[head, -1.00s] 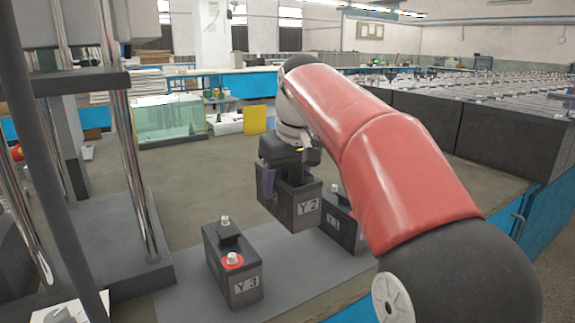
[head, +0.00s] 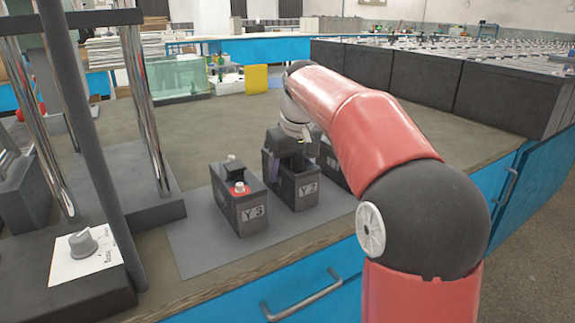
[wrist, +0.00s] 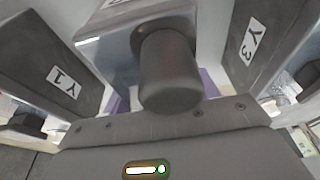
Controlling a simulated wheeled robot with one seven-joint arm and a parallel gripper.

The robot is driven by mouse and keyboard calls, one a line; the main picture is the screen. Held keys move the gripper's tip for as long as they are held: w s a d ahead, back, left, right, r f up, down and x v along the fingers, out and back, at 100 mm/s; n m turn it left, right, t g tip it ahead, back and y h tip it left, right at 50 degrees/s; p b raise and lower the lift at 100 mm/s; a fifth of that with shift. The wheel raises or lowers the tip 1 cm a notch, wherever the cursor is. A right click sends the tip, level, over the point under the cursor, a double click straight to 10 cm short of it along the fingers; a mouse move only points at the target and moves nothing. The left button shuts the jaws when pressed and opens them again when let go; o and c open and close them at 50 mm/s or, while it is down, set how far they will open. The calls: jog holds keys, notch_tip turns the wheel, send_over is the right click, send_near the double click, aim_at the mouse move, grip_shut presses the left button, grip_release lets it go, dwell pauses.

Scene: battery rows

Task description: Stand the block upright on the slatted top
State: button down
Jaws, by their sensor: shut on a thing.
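The dark grey battery block labelled Y 2 (head: 307,190) is upright at my gripper (head: 292,158), which is shut on its top. It stands between block Y 3 (head: 252,213) on its left and a third block (head: 330,163) on its right, mostly hidden by my arm. Its base is at or just above the grey mat (head: 200,237); I cannot tell if it touches. In the wrist view, Y 2's top (wrist: 115,45) and a dark round post (wrist: 170,75) show between blocks Y 1 (wrist: 55,75) and Y 3 (wrist: 262,40). I cannot make out a slatted top.
A press-like frame with shiny columns (head: 150,125) and a white panel with a knob (head: 85,255) stands at the left. A glass tank (head: 180,78) and yellow board (head: 257,79) are farther back. Long dark battery rows (head: 480,85) line the right. The bench behind the blocks is clear.

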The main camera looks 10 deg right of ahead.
dwell(0.3)
jog(key=shift+c, duration=2.1)
grip_release()
jog(key=p+v, duration=0.2)
jog(key=v, duration=0.9)
jog(key=shift+s+r, duration=0.1)
jog(key=shift+r, duration=0.2)
jog(key=shift+s+r, duration=0.1)
jog(key=shift+r, duration=0.2)
jog(key=shift+s, duration=0.1)
